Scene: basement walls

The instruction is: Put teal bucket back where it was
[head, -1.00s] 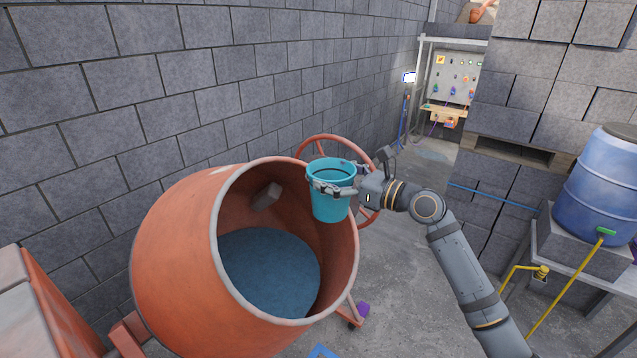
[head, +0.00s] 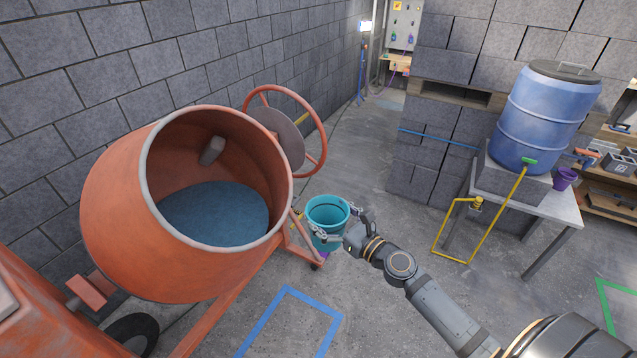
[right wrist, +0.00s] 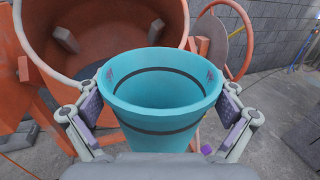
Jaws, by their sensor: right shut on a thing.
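The teal bucket (head: 327,215) is upright beside the mixer's right side in the head view, clear of the drum mouth. It looks empty inside in the right wrist view (right wrist: 165,95). My right gripper (head: 331,232) is shut on the bucket, with one finger on each side of it, as the right wrist view (right wrist: 162,100) shows. The bucket appears held above the floor. A blue tape outline (head: 300,292) marks the floor in front of the mixer, and part of a green tape outline (head: 612,310) shows at the far right. My left gripper is out of view.
The orange concrete mixer (head: 115,215) holds blue-grey content (head: 215,212), and its handwheel (head: 312,125) stands behind. A blue barrel (head: 543,115) and purple cup (head: 564,178) stand on a table (head: 540,205) at right. Floor between is clear.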

